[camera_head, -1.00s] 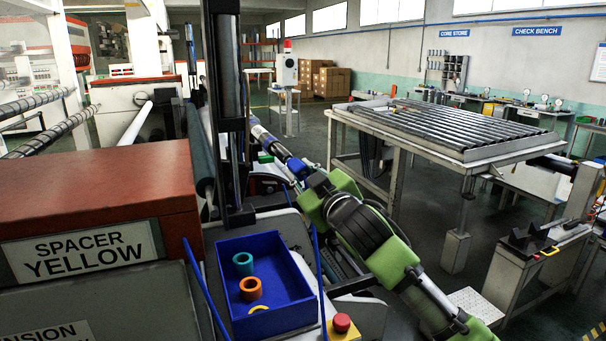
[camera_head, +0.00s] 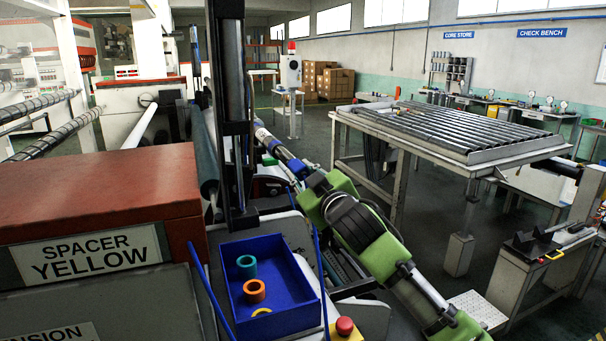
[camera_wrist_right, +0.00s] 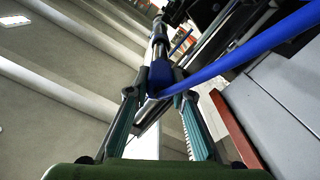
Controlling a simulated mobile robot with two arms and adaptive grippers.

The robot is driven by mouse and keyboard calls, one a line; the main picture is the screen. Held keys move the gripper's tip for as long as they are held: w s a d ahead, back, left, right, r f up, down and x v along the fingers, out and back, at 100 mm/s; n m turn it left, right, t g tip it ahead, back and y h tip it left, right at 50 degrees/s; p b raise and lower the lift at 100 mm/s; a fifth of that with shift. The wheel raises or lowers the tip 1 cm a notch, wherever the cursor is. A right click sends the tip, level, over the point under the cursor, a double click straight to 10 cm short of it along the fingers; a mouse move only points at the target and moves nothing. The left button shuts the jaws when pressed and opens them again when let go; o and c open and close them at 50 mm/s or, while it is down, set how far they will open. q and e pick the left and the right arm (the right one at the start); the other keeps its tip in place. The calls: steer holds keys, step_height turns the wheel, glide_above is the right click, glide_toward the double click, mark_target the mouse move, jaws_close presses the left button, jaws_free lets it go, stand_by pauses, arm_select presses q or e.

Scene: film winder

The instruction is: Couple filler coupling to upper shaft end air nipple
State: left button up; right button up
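The blue filler coupling (camera_wrist_right: 160,76) sits between the fingertips of my right gripper (camera_wrist_right: 160,95) in the wrist view, with the fingers closed on its sides. A blue hose (camera_wrist_right: 235,65) curves from it to the upper right. The coupling also shows in the head view (camera_head: 298,167), beside the dark wrist of my right gripper (camera_head: 307,177). The upper shaft end (camera_head: 272,143) lies in line with the coupling, and its rod (camera_wrist_right: 158,40) runs away from it in the wrist view. The air nipple is too small to make out, so I cannot tell whether they touch. My left gripper is not shown.
A blue bin (camera_head: 262,315) with several coloured rings stands below, near a red button (camera_head: 345,326). A black column (camera_head: 230,100) rises left of the shaft. A roller table (camera_head: 450,132) stands to the right. The orange-red SPACER YELLOW cabinet (camera_head: 100,190) fills the lower left.

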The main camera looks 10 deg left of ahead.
steer(key=o, duration=0.5)
steer(key=v, duration=1.2)
steer(key=shift+w, duration=0.1)
steer(key=p+v, duration=0.2)
steer(key=v, duration=0.8)
stand_by(0.4)
